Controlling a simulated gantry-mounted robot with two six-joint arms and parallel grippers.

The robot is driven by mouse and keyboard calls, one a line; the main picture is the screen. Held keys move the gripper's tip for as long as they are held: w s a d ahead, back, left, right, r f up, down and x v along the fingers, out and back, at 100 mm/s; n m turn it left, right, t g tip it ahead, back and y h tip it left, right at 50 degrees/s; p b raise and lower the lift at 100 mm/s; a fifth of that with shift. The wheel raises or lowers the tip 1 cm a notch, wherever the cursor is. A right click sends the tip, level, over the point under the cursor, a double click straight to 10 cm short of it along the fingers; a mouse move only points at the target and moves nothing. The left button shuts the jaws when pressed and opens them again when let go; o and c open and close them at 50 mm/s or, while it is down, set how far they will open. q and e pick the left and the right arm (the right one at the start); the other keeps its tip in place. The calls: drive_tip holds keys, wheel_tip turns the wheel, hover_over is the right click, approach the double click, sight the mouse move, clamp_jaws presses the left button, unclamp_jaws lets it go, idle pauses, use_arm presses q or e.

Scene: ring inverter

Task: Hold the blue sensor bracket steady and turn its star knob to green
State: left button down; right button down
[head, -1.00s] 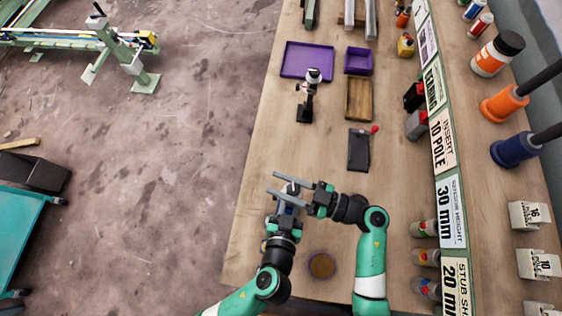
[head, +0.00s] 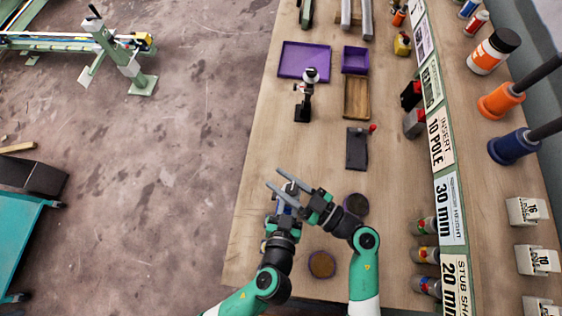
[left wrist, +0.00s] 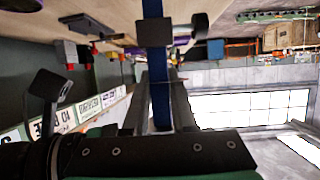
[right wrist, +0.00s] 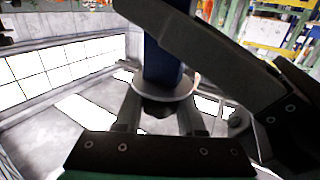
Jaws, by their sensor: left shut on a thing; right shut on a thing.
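The blue sensor bracket (left wrist: 157,68) is a blue upright between my left gripper's fingers in the left wrist view. A little blue of it shows in the head view (head: 287,209). My left gripper (head: 281,203) is shut on it above the table's near left part. In the right wrist view, the bracket (right wrist: 166,62) stands behind a pale round disc (right wrist: 165,86). A dark knob (right wrist: 160,108) sits below the disc, between the fingers of my right gripper (head: 281,181), which is shut on it. The fingers partly hide the knob; no green mark on it can be made out.
A dark round piece (head: 356,205) and a brown round dish (head: 321,265) lie near the arms. A black block with a red knob (head: 357,149), a wooden tray (head: 346,98) and purple trays (head: 304,44) stand farther back. The table's left edge is close.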

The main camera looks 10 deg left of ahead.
drive_tip(key=c, duration=0.5)
unclamp_jaws()
approach(297, 193)
drive_tip(key=shift+f+x, duration=0.15)
drive_tip(key=shift+x, duration=0.45)
drive_tip(key=shift+f+x, duration=0.15)
drive_tip(key=shift+x, duration=0.5)
drive_tip(key=shift+x, duration=4.5)
